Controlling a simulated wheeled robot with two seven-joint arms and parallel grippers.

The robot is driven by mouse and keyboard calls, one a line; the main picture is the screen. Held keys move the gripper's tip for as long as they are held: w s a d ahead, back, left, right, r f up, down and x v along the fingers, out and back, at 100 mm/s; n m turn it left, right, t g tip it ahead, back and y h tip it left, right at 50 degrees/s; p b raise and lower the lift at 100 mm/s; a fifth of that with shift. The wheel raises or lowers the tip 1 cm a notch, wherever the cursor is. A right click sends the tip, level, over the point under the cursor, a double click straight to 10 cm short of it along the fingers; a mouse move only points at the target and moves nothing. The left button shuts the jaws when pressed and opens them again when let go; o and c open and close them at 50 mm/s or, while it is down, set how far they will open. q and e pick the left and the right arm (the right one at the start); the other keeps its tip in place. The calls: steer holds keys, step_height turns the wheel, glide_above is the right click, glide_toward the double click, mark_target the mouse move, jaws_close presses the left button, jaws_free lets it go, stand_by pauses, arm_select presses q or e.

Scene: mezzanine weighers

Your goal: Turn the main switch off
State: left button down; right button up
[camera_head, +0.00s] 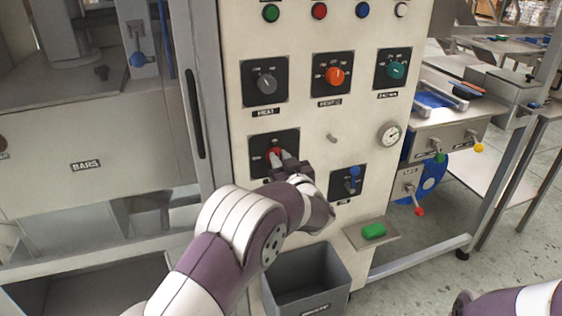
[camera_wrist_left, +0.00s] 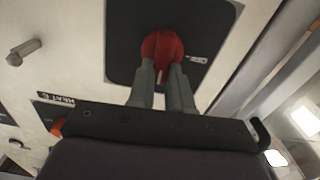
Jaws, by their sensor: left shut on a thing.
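The red rotary switch knob (camera_head: 273,154) sits on a black plate (camera_head: 260,140) on the cream panel, in the row below the grey, orange and teal knobs. My left gripper (camera_head: 284,161) is at this knob and shut on it. In the left wrist view the red knob (camera_wrist_left: 162,47) shows between the two grey fingertips (camera_wrist_left: 162,72), with a pale mark on its lower face. A small label on the plate beside the knob is too small to read. My right gripper is not in view; only a piece of my right arm shows at the lower right.
Above are the grey knob (camera_head: 266,84), orange knob (camera_head: 334,76) and teal knob (camera_head: 396,70). A blue-topped lever (camera_head: 354,174) is close to the right of my left wrist. A small shelf (camera_head: 384,238) with a green block (camera_head: 373,231) and a grey bin (camera_head: 340,284) are below.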

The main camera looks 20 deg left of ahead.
arm_select(q)
steer(key=shift+s+a+f+n+b, duration=0.1)
steer(key=shift+a+f+n+b, duration=0.15)
steer(key=shift+n+b, duration=2.45)
steer(key=shift+s+a+f+n+b, duration=0.15)
steer(key=shift+f+n+b, duration=0.2)
steer(key=shift+n+b, duration=2.3)
steer(key=shift+s+a+f+n+b, duration=0.15)
steer(key=shift+f+n+b, duration=0.15)
steer(key=shift+n+b, duration=2.4)
steer(key=shift+n+p, duration=0.5)
steer(key=shift+n, duration=0.15)
steer(key=c, duration=1)
jaws_free()
steer(key=shift+r, duration=0.1)
steer(key=shift+c, duration=0.2)
steer(key=p+v, duration=0.1)
steer(key=v, duration=1.1)
steer(key=shift+s+d, duration=0.2)
steer(key=shift+s, duration=0.05)
